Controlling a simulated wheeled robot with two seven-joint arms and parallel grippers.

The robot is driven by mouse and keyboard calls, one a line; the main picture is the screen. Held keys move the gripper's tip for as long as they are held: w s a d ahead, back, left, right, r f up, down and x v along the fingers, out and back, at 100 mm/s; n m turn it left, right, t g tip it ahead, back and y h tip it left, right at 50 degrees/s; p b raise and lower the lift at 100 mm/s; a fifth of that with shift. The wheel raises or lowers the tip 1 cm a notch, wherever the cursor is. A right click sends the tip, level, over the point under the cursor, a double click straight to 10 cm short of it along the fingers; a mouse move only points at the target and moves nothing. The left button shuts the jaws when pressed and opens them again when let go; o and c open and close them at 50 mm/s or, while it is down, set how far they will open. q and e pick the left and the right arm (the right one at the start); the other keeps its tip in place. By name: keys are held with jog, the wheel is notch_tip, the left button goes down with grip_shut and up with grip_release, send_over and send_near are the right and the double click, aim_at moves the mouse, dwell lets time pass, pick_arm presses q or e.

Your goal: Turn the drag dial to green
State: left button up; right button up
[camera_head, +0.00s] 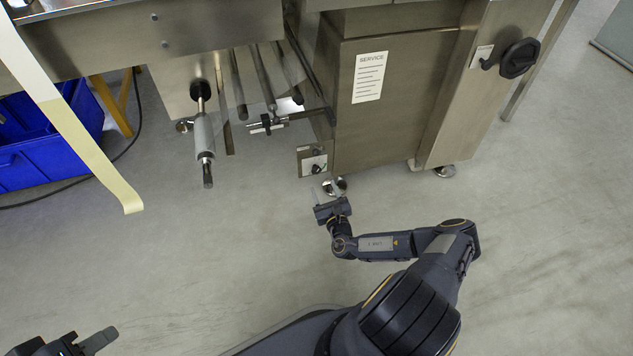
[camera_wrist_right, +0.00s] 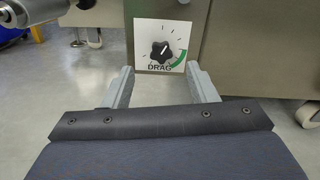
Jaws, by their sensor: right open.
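The drag dial is a black star-shaped knob (camera_wrist_right: 162,52) on a white plate (camera_wrist_right: 143,62) marked DRAG, with tick marks and a green arc (camera_wrist_right: 180,59) at its lower right. The knob's white pointer appears to point up and slightly right, away from the green arc. In the head view the dial plate (camera_head: 314,165) is small, on the machine's lower front. My right gripper (camera_wrist_right: 162,85) is open and empty, its fingers pointing at the plate, apart from the knob. It also shows in the head view (camera_head: 325,190). My left gripper (camera_head: 102,340) is at the lower left, far from the dial.
The steel machine cabinet (camera_head: 392,110) with a service label stands behind the dial. Rods and a roller (camera_head: 203,135) hang left of it. A paper strip (camera_head: 90,150) and a blue crate (camera_head: 45,150) are at the left. The floor in front is clear.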

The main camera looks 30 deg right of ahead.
aim_at(317, 171)
jog(key=b+x, duration=0.1)
jog(key=x, duration=0.1)
jog(key=b+x, duration=0.1)
jog(key=x, duration=0.1)
jog(key=b+x, duration=0.1)
jog(key=x, duration=0.1)
jog(key=shift+w+d+f, duration=0.15)
jog(key=shift+w+f, duration=0.15)
jog(key=shift+f, duration=0.05)
jog(key=shift+w+d+r+b, duration=0.15)
jog(key=shift+w+b, duration=0.25)
jog(key=shift+w, duration=0.1)
jog(key=c, duration=1)
